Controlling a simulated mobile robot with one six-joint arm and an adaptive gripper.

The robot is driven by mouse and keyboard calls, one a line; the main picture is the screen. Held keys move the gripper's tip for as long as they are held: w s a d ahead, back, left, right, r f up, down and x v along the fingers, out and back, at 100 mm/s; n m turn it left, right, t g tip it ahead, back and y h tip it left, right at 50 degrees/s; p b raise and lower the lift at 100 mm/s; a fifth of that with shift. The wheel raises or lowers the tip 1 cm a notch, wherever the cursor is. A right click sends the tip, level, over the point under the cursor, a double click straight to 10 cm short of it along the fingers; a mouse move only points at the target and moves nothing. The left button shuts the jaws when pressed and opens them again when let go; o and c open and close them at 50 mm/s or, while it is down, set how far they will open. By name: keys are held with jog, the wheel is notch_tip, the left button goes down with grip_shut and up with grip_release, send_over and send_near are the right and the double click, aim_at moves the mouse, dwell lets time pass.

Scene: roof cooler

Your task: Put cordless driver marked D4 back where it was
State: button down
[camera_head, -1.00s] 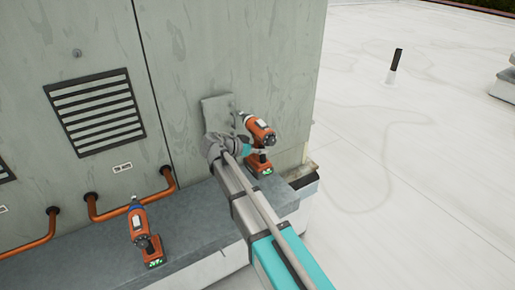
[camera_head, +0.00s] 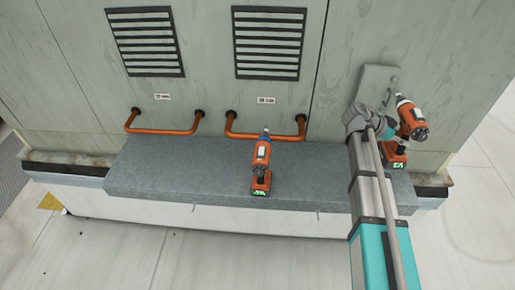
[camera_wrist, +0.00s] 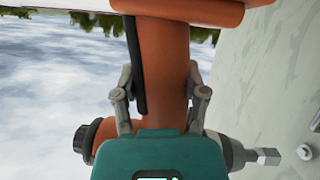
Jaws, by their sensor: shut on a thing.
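An orange and black cordless driver (camera_head: 411,119) is at the right end of the ledge, in front of a grey plate on the wall. My gripper (camera_head: 388,133) is shut on it. In the wrist view, the fingers (camera_wrist: 159,103) stand on both sides of its orange handle (camera_wrist: 168,65), and its metal bit end (camera_wrist: 266,157) points right. I cannot tell whether its foot touches the ledge. A second orange driver (camera_head: 262,166), with a blue tip, stands on the ledge near the middle. Both have green marks on the foot, too small to read.
The grey ledge (camera_head: 180,185) runs along the metal cabinet wall (camera_head: 210,80) and is clear left of the second driver. Two copper pipes (camera_head: 165,129) stick out above it, below two louvred vents (camera_head: 269,45). A grey plate (camera_head: 373,87) is on the wall behind my gripper.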

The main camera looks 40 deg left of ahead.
aim_at(388, 160)
jog(key=s+a+f+n+t+b, duration=0.1)
jog(key=s, duration=0.1)
jog(key=s+a+f+n+y+b, duration=0.1)
jog(key=s, duration=0.2)
jog(key=s+a+f+n+t+y+b, duration=0.1)
jog(key=s+a+f+b, duration=0.1)
jog(key=s, duration=0.1)
jog(key=shift+f+t, duration=0.1)
jog(key=shift+t, duration=0.2)
jog(key=shift+s+a+f, duration=0.2)
jog(key=shift+s+a, duration=0.1)
jog(key=shift+s, duration=0.1)
jog(key=shift+d, duration=0.15)
